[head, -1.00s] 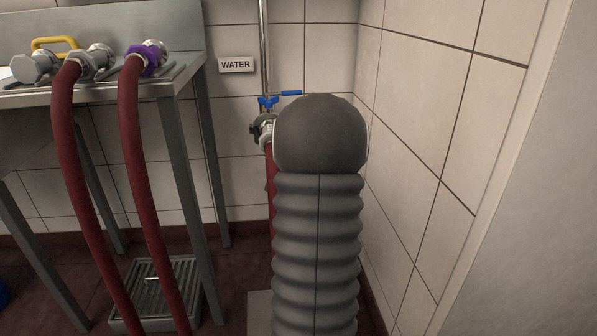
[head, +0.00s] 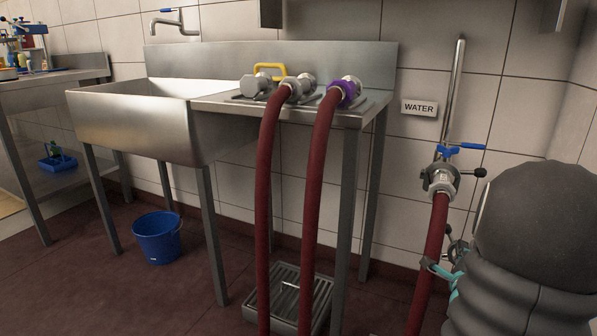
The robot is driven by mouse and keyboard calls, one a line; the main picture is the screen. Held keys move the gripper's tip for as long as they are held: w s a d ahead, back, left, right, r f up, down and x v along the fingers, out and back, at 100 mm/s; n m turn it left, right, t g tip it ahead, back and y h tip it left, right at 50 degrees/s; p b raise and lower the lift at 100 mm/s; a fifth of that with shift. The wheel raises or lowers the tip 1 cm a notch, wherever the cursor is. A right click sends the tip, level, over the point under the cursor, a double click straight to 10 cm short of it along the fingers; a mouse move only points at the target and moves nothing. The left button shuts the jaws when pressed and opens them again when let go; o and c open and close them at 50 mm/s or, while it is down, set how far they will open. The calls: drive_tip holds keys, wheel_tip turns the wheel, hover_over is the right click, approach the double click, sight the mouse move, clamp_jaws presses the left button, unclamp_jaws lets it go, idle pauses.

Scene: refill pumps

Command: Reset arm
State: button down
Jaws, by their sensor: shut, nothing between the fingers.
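My arm, in a dark grey ribbed sleeve, stands at the right edge of the head view. Small teal and grey parts at its left edge look like part of my gripper (head: 441,273); the rest is hidden behind the sleeve. The gripper is shut, with nothing seen held in it. In the picture these parts overlap the side of the red hose (head: 433,240) hanging from the water valve (head: 440,178); I cannot tell if they touch. The valve has a blue lever (head: 460,148) and sits below a WATER sign (head: 419,108).
A steel sink (head: 150,125) and side bench carry two red hoses, one with a purple collar (head: 345,93), and a fitting with a yellow handle (head: 270,70). A floor drain box (head: 287,297) and a blue bucket (head: 157,238) stand below. The floor at left is open.

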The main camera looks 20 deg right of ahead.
drive_tip(key=w+a+f+n+t+y, duration=0.1)
drive_tip(key=w+a+f+n+y, duration=0.1)
drive_tip(key=a+y, duration=0.35)
drive_tip(key=w+a+f+n+t+y, duration=0.1)
drive_tip(key=w+a+n+y, duration=0.1)
drive_tip(key=a+y, duration=0.35)
drive_tip(key=s+a+n+g+y+p, duration=0.1)
drive_tip(key=s+a+n+g+y, duration=0.25)
drive_tip(key=a, duration=0.65)
drive_tip(key=s+a+n+g+y+p, duration=0.1)
drive_tip(key=a+n+g+y, duration=0.25)
drive_tip(key=a+n, duration=0.4)
drive_tip(key=s+a+r+n+g+h+p, duration=0.45)
drive_tip(key=s+a+n+g, duration=0.2)
drive_tip(key=s, duration=0.45)
drive_tip(key=s+a+r+n+t+h+p, duration=0.1)
drive_tip(key=a+r+n+p, duration=0.1)
drive_tip(key=r, duration=0.4)
drive_tip(key=s+a+r+n+t+h+p, duration=0.1)
drive_tip(key=a+r+n+t+p, duration=0.1)
drive_tip(key=r+n, duration=0.3)
drive_tip(key=shift+s+a+r, duration=0.15)
drive_tip(key=shift+a+r, duration=0.75)
